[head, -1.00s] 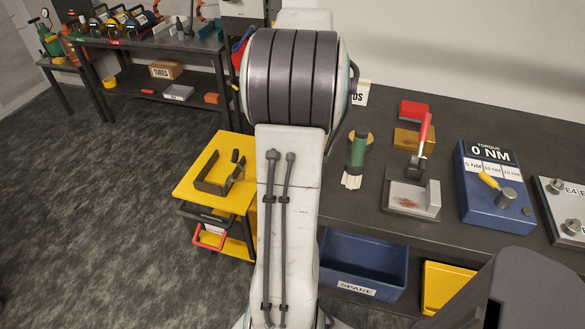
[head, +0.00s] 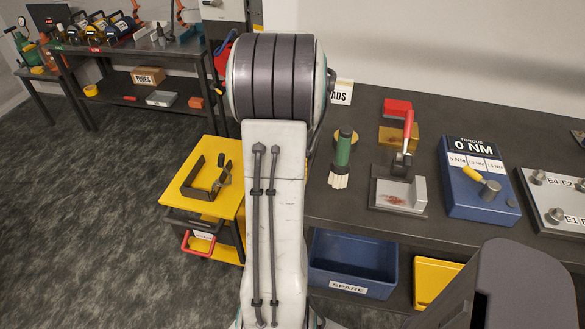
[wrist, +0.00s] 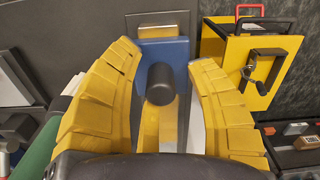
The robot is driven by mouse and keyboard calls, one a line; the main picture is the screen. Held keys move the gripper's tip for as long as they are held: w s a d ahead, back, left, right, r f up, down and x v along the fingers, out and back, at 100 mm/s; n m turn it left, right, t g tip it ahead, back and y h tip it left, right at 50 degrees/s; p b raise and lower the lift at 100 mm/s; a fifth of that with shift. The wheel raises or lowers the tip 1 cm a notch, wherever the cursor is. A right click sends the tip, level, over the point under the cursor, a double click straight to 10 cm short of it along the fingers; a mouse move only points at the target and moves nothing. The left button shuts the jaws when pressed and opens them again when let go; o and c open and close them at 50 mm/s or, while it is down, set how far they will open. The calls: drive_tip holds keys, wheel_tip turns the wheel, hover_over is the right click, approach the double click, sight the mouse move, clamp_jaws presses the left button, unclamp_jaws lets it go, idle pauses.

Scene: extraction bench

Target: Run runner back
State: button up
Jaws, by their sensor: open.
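In the wrist view a dark round knob (wrist: 161,84) stands over a blue body (wrist: 170,58), with a yellow strip (wrist: 150,128) below it in the picture. It looks like the runner, but no label shows. My gripper (wrist: 163,62) is open, its two yellow fingers on either side of the knob with gaps to both. I cannot tell how high the fingers are above it. In the head view my arm hides this spot and the gripper.
A yellow cart (head: 225,207) with a black bracket (head: 203,178) stands left of my arm. The bench (head: 340,215) at right holds a green cylinder (head: 343,150), a red-handled clamp (head: 405,140) and a blue torque box (head: 470,205). A blue SPARE bin (head: 350,288) sits below.

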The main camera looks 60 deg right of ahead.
clamp_jaws()
idle(0.3)
